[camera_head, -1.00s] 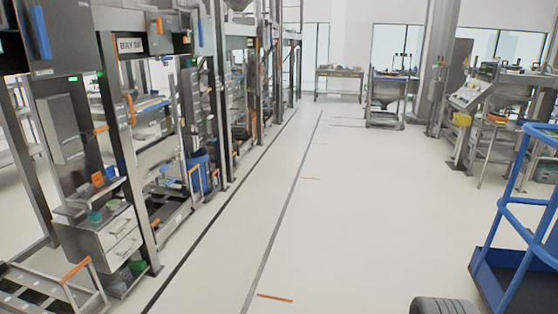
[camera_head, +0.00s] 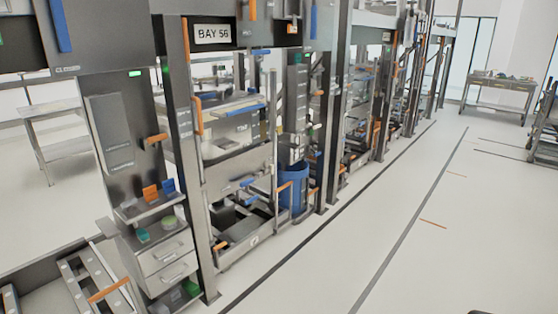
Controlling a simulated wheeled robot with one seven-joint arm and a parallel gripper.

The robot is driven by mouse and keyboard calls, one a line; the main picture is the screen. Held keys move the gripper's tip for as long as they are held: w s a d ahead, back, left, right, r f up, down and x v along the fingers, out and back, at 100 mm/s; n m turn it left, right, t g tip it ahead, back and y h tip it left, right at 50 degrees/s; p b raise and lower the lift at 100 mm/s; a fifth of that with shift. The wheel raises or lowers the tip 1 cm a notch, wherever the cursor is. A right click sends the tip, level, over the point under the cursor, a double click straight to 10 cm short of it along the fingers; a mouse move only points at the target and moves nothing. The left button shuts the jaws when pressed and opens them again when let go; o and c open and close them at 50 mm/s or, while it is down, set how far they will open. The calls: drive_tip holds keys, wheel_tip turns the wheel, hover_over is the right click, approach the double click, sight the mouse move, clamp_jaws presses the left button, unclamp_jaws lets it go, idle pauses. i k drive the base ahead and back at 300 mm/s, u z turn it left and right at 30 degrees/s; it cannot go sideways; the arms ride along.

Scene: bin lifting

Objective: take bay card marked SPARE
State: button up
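No card marked SPARE can be made out in the head view. Small cards, one orange (camera_head: 151,193) and one blue (camera_head: 167,186), stand upright on a small shelf (camera_head: 150,207) above a drawer unit (camera_head: 166,261). Any writing on them is too small to read. My gripper is not in view.
A row of metal bays runs along the left side, with a blue bin (camera_head: 293,186) inside one. A low frame with an orange handle (camera_head: 108,290) is at the lower left. Pale floor (camera_head: 440,250) is clear on the right. A bench (camera_head: 497,92) stands far back.

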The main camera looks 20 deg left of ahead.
sight(169, 188)
drive_tip(key=u, duration=0.45)
drive_tip(key=i, duration=1.1)
drive_tip(key=u, duration=1.75)
drive_tip(key=i, duration=1.1)
drive_tip(key=u, duration=1.05)
drive_tip(key=i, duration=0.45)
drive_tip(key=u, duration=0.1)
